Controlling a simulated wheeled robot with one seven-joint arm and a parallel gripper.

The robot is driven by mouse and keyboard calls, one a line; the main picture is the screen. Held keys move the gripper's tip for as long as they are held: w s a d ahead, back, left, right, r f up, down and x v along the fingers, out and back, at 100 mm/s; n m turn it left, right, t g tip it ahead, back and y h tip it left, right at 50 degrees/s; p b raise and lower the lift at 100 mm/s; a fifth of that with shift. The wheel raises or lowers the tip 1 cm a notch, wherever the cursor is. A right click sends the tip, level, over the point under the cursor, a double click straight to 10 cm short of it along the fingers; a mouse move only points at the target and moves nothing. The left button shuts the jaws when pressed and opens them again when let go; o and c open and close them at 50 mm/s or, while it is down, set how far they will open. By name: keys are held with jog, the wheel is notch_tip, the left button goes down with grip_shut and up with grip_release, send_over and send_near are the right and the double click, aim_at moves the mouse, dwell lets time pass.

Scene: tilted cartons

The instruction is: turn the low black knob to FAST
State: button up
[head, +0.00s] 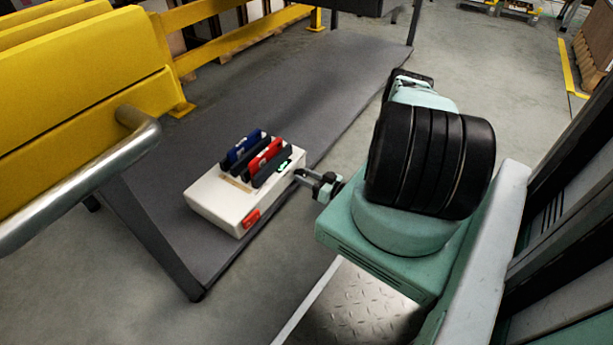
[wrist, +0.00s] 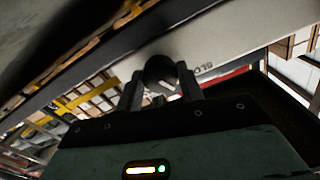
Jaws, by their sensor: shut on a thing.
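The low black knob (wrist: 159,69) shows in the wrist view on the pale side of a white box, between the two fingers of my gripper (wrist: 160,84). The fingers sit on either side of it and are shut on it. Part of a label, which looks like "SLO", is upside down just right of the knob; no FAST label can be read. In the head view my gripper (head: 304,177) reaches the right-hand side of the white box (head: 222,200); the knob cannot be made out there.
The box stands on a dark grey table (head: 300,105). Blue (head: 243,147) and red (head: 264,156) blocks sit in black holders on top, beside a small green display (head: 284,166). A red switch (head: 251,218) is on its front. A yellow structure with a metal rail (head: 80,190) stands left.

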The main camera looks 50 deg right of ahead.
jog(key=m, duration=0.3)
jog(key=shift+m, duration=0.4)
jog(key=m, duration=0.3)
jog(key=shift+m+p, duration=0.3)
jog(key=shift+p, duration=0.05)
jog(key=m, duration=0.3)
jog(key=shift+s+m, duration=0.1)
jog(key=shift+m, duration=2.1)
jog(key=o, duration=1)
